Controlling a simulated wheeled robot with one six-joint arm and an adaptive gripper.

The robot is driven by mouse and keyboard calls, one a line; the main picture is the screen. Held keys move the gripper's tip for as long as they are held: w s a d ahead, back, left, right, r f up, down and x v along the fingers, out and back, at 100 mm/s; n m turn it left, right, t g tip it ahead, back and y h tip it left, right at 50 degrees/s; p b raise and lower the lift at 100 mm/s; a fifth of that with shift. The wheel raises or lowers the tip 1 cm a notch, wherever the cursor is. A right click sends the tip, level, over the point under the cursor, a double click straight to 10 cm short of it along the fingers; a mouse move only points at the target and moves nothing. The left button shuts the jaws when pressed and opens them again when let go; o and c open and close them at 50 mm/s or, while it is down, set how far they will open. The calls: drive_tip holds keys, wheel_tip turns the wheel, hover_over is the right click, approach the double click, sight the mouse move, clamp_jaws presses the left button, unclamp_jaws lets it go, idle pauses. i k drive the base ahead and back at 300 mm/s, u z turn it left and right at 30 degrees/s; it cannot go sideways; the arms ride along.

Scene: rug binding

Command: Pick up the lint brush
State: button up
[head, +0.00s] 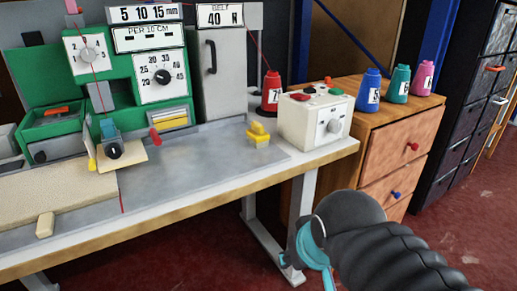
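I cannot tell for certain which thing is the lint brush. A small yellow piece (258,134) with a knob-like top sits on the grey worktop, left of the white box. A small beige block (45,225) lies at the table's front edge, against the cream rug (60,192). My arm, dark with teal parts, shows at the lower right, in front of the table and apart from both pieces. My gripper's fingers do not show in the head view.
A green machine (120,75) with dials stands at the back left of the table (195,165). A white box (315,122) with buttons and a red cone (271,92) stand at the right end. A wooden drawer cabinet (400,150) bears blue, teal and pink cones. The grey worktop's middle is clear.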

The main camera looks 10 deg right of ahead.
sight(257, 137)
drive_tip(key=k, duration=0.35)
drive_tip(key=u, duration=1.55)
drive_tip(key=i, duration=0.85)
drive_tip(key=z, duration=2.15)
